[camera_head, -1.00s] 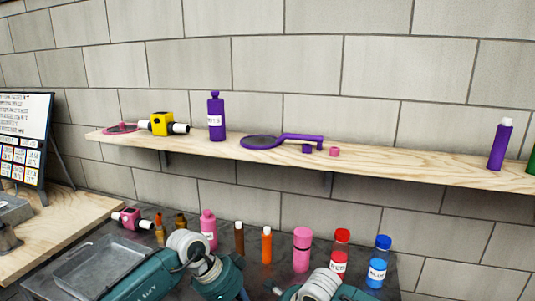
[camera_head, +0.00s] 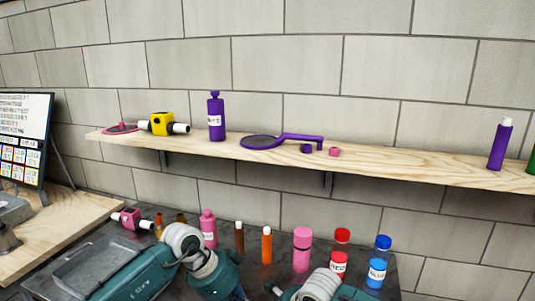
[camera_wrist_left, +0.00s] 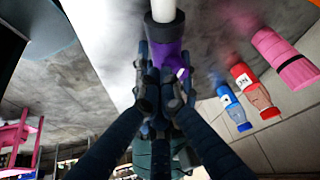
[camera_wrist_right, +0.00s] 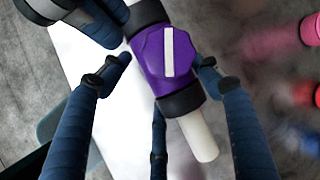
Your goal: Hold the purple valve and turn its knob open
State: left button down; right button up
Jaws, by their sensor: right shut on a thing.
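The purple valve (camera_wrist_right: 150,70) has a purple body, black end collars and a white pipe stub. Its knob (camera_wrist_right: 168,52) carries a white bar and faces the right wrist camera. The bar lies roughly along the pipe, slightly askew. My right gripper (camera_wrist_right: 162,66) has fingers on both sides of the purple body and is shut on it. The valve also shows at the top of the left wrist view (camera_wrist_left: 170,55). My left gripper (camera_wrist_left: 160,98) has its fingertips close together by the valve; their contact is hidden. Both grippers are outside the head view.
A bench below the shelf holds a pink bottle (camera_head: 208,228), a pink cylinder (camera_head: 302,249), and red (camera_head: 339,262) and blue (camera_head: 377,270) bottles. The shelf (camera_head: 420,172) holds a yellow valve (camera_head: 162,123), a purple bottle (camera_head: 216,117) and a purple strap wrench (camera_head: 290,139).

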jog(key=shift+s+f, duration=0.1)
jog(key=shift+f, duration=0.05)
pick_arm(q)
notch_tip(320, 180, up, 4)
jog(key=shift+r, duration=0.15)
pick_arm(e)
jog(key=o, duration=1.3)
jog(key=shift+c, duration=0.2)
jog(key=shift+o, duration=1.3)
